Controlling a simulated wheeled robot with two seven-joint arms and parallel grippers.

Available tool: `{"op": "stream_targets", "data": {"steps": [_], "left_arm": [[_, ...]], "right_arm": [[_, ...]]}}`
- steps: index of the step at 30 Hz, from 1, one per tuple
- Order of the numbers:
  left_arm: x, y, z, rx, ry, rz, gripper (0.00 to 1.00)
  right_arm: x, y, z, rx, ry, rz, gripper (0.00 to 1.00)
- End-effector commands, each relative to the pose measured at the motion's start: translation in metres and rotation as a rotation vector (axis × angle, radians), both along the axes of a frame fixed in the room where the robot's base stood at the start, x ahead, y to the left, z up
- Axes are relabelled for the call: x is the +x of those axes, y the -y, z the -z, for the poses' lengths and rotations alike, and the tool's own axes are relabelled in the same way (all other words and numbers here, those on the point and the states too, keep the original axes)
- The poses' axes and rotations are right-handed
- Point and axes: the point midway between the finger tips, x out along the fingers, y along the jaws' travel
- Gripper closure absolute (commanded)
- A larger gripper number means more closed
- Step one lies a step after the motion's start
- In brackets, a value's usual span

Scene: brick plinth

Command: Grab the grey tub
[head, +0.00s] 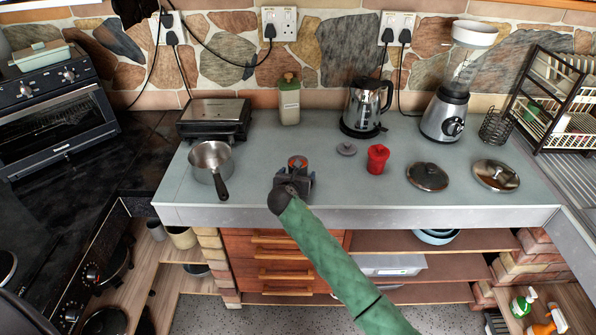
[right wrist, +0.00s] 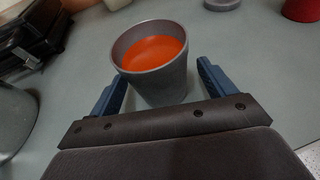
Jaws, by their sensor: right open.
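The grey tub (right wrist: 158,80) stands upright and open on the counter, with something orange inside. It also shows in the head view (head: 297,161), partly hidden behind my right gripper (head: 296,176). In the right wrist view my right gripper (right wrist: 160,92) is open, with one blue finger on each side of the tub's lower part. A gap shows at the right finger; whether the left finger touches the tub I cannot tell. My left gripper is out of view.
A grey lid (head: 346,148) and a red container (head: 377,158) are to the tub's right. A saucepan (head: 211,159) is to its left, its handle pointing toward the front edge. A green-lidded jar (head: 289,104) and a kettle (head: 362,110) stand behind. The grey counter (head: 330,190) is clear in front.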

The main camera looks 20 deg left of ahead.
Motion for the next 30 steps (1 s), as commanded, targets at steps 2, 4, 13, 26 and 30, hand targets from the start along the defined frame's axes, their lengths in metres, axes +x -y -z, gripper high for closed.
{"op": "stream_targets", "data": {"steps": [2,4,13,26,30], "left_arm": [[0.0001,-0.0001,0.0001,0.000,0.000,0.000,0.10],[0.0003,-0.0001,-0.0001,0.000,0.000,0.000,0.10],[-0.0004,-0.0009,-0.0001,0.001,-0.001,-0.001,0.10],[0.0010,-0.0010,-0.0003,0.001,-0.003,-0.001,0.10],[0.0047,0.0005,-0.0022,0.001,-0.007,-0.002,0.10]], "right_arm": [[-0.0002,-0.0001,0.0002,0.000,0.000,0.000,0.18],[-0.0003,-0.0002,0.0001,0.000,0.000,0.000,0.20],[-0.0004,-0.0004,-0.0005,0.000,0.001,-0.001,0.72],[-0.0002,-0.0004,-0.0027,0.000,0.001,-0.001,0.72],[-0.0002,-0.0005,-0.0072,0.001,0.002,-0.001,0.72]]}}
